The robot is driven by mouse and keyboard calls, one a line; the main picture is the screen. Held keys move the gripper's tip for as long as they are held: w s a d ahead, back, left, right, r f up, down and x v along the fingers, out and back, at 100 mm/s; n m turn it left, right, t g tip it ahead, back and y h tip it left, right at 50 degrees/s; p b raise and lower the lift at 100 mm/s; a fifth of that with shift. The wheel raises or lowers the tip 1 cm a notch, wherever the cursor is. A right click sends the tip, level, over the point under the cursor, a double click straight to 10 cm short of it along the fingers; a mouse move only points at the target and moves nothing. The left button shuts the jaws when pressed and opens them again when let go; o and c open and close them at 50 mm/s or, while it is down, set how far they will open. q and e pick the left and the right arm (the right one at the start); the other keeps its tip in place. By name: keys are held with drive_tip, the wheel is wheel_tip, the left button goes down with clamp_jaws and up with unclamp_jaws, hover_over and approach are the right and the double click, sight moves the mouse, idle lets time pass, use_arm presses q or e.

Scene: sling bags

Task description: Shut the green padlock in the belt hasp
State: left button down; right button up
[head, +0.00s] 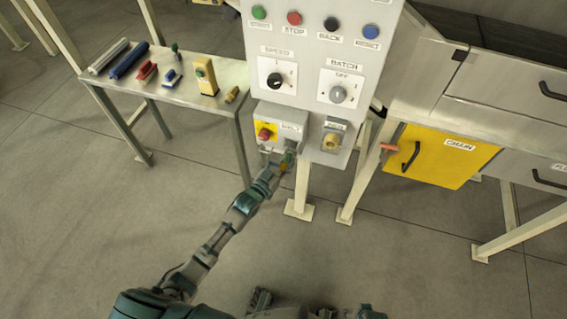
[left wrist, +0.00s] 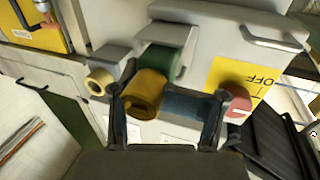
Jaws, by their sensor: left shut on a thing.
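The green padlock (head: 290,158) is at the lower front of the belt box (head: 283,118), under the BELT label. In the left wrist view the green part (left wrist: 171,58) shows with a yellow rounded part (left wrist: 145,93) in front of it. My left gripper (head: 281,163) reaches up to the box; in the left wrist view its fingers (left wrist: 167,103) stand either side of the padlock and it is shut on it. The hasp is mostly hidden, and I cannot tell whether the shackle is through it or closed. My right gripper is not in view.
A red knob (head: 265,133) on a yellow plate sits just left of the padlock, and a beige knob (head: 331,142) to the right. A side table (head: 218,108) with tools stands left. A yellow door (head: 437,158) is at right, and open floor lies below.

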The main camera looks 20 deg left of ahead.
sight(281, 170)
use_arm(q)
drive_tip(key=shift+w+b, duration=0.55)
drive_tip(key=shift+w, duration=0.95)
drive_tip(key=shift+f, duration=0.1)
unclamp_jaws()
idle(0.3)
idle(0.4)
drive_tip(key=shift+s+p, duration=0.95)
drive_tip(key=shift+s, duration=0.15)
drive_tip(key=shift+s+a+p, duration=0.1)
drive_tip(key=shift+s+p, duration=1.35)
drive_tip(key=shift+s, duration=0.95)
